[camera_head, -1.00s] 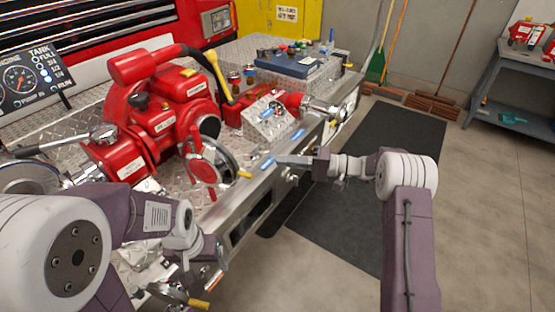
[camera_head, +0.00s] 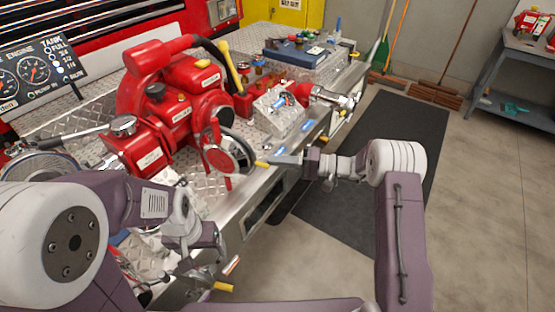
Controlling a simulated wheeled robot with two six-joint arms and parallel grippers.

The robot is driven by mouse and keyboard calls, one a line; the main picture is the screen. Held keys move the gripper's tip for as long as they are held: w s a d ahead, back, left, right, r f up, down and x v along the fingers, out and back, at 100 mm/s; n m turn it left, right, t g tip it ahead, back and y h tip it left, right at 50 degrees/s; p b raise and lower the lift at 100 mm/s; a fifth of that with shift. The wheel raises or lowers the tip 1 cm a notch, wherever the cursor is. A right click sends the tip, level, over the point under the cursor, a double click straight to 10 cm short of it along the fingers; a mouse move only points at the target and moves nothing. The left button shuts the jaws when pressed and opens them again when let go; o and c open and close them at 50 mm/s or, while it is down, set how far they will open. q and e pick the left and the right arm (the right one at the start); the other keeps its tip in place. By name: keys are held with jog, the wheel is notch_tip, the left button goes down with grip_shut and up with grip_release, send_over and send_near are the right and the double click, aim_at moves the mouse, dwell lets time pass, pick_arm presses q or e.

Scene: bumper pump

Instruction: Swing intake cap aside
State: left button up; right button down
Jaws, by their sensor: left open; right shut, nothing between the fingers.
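The red pump (camera_head: 165,105) stands on the diamond-plate deck. On its front is a round steel-rimmed intake (camera_head: 239,152), with a red disc-shaped cap (camera_head: 217,158) at its left, overlapping part of the opening. A short yellow-tipped handle (camera_head: 262,163) sticks out at the intake's right. My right gripper (camera_head: 275,160) is shut and empty, its tips close to the yellow handle; contact cannot be told. My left gripper (camera_head: 192,268) is open, low at the deck's front edge, below and left of the cap, partly hidden by its own wrist.
A gauge panel (camera_head: 32,75) stands at the left. Red valve fittings and a small silver box (camera_head: 279,110) sit right of the pump. A blue case (camera_head: 298,52) lies behind. A dark mat (camera_head: 365,190) covers the floor, with a workbench (camera_head: 515,85) at far right.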

pick_arm(q)
jog(key=shift+f+b, duration=0.55)
pick_arm(e)
jog(key=s+a, duration=0.3)
jog(key=s, duration=0.3)
jog(key=shift+s+a, duration=0.25)
jog(key=shift+a, duration=0.15)
pick_arm(q)
jog(key=shift+f, duration=0.1)
pick_arm(e)
jog(key=shift+w, duration=0.1)
pick_arm(q)
jog(key=shift+w+d+f+b, duration=0.55)
jog(key=shift+w+f+b, duration=0.15)
jog(key=shift+b, duration=0.1)
pick_arm(e)
jog(key=v, duration=1.1)
jog(key=shift+d+r, duration=0.3)
jog(key=shift+d, duration=0.1)
